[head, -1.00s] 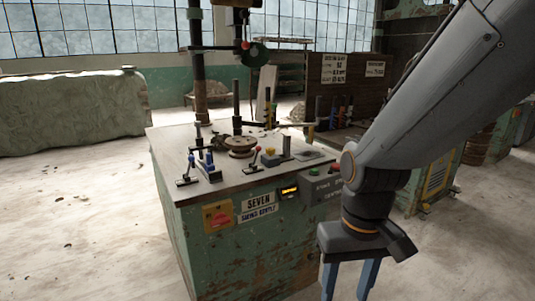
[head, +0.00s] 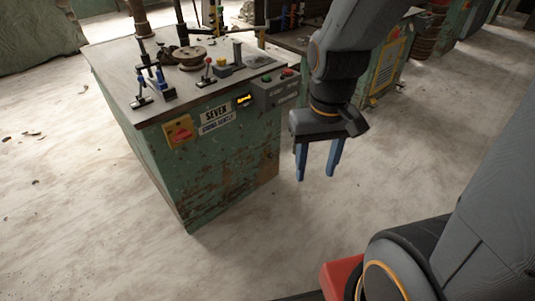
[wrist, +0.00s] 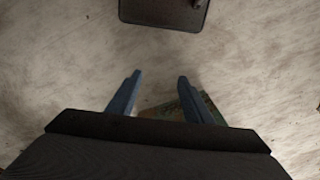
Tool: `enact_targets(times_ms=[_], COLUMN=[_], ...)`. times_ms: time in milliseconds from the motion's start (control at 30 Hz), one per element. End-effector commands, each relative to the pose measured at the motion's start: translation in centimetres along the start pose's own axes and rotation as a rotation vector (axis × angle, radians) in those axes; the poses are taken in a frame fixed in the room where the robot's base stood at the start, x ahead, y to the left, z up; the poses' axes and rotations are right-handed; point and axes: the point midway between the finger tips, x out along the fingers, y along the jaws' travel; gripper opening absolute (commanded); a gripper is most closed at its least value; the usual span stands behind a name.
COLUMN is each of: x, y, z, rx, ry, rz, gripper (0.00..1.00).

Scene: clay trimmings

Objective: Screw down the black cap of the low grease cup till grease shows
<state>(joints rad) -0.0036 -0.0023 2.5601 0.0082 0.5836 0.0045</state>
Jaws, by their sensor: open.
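I cannot make out the low grease cup or its black cap in either view. The green machine cabinet (head: 215,150) stands at the left of the head view, with worn paint and a grey top. My gripper (head: 315,178) hangs in the air to the right of the cabinet's front, apart from it, with its two blue fingers pointing down. In the wrist view my gripper (wrist: 160,75) has its fingers well apart with nothing held between them. A small greenish patch shows by the right finger there, too hidden to name.
On the cabinet top are a round wheel-like disc (head: 189,56), blue clamps (head: 152,78) and a red-knobbed lever (head: 207,72). A red switch on a yellow plate (head: 179,132) and a button box (head: 277,90) are on its front. The pale floor (head: 90,220) is mostly clear.

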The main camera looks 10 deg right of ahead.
Motion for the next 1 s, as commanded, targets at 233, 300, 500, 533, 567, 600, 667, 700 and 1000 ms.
enact_targets(times_ms=[233, 300, 500, 533, 567, 600, 667, 700, 1000], x=[0.0, 0.4, 4.8, 5.8, 6.8, 8.0, 9.9, 11.1, 20.1], y=[0.0, 0.1, 1.6, 1.9, 2.3, 2.8, 3.4, 3.8, 6.3], z=[-0.1, -0.6, -6.8, -8.3, -9.8, -11.9, -14.9, -16.8, -30.5], rx=[0.0, -0.002, -0.028, -0.036, -0.043, -0.054, -0.072, -0.084, -0.185], ry=[0.001, 0.008, 0.11, 0.135, 0.161, 0.197, 0.25, 0.285, 0.546], rz=[0.0, 0.003, 0.031, 0.037, 0.043, 0.051, 0.062, 0.068, 0.093], gripper=[0.46, 0.46, 0.46, 0.46, 0.46, 0.46, 0.46, 0.46, 0.46])
